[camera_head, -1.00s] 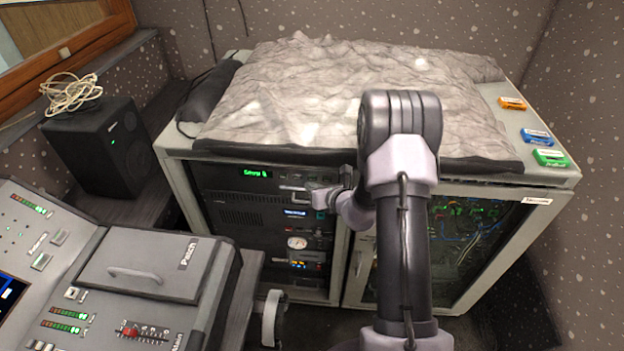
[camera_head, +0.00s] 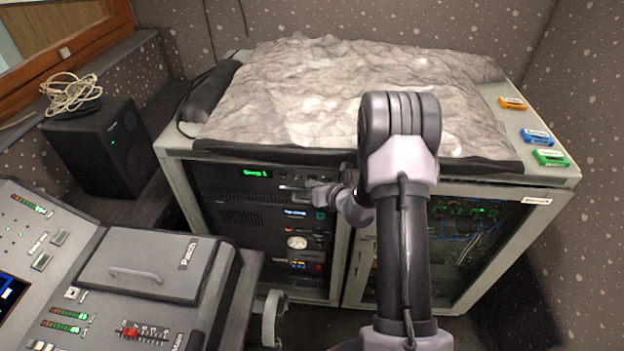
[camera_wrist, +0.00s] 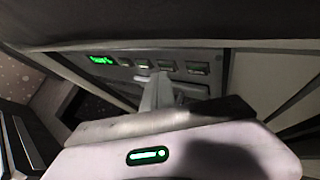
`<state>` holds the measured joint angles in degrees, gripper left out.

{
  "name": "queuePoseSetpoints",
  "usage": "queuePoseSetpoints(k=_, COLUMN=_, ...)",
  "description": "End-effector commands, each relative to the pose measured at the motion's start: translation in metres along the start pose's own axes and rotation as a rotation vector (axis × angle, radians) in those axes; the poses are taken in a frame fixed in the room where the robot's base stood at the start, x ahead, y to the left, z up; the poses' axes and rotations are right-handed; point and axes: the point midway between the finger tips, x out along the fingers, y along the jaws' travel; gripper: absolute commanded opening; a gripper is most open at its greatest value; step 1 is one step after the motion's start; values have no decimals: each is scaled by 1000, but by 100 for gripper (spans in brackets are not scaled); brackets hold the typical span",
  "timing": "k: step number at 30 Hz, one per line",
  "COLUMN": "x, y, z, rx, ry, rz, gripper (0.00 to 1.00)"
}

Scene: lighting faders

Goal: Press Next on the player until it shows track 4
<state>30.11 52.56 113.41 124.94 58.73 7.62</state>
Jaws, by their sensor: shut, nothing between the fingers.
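The player (camera_head: 220,178) is the dark top unit in the rack's left bay, with a lit green display (camera_head: 255,173). The display also shows in the wrist view (camera_wrist: 101,60), but its text is too small to read surely. A row of small buttons (camera_wrist: 198,68) runs right of the display; their labels are not legible. My gripper (camera_head: 284,187) is shut and empty in front of the player, just below the button row. In the wrist view its fingertips (camera_wrist: 158,78) overlap the middle of the row. I cannot tell whether they touch a button.
A crumpled grey cover (camera_head: 300,100) lies over the rack top, its edge just above the player. Other rack units sit below. A glass-door bay (camera_head: 475,240) is to the right. A mixing console (camera_head: 140,265) and a black speaker (camera_head: 100,150) stand left.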

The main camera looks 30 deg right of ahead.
Motion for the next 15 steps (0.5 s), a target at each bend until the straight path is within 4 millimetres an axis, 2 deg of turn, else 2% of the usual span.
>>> queuePoseSetpoints(k=15, x=4, y=-4, z=5, rx=-2, ry=-3, rz=0, gripper=0)
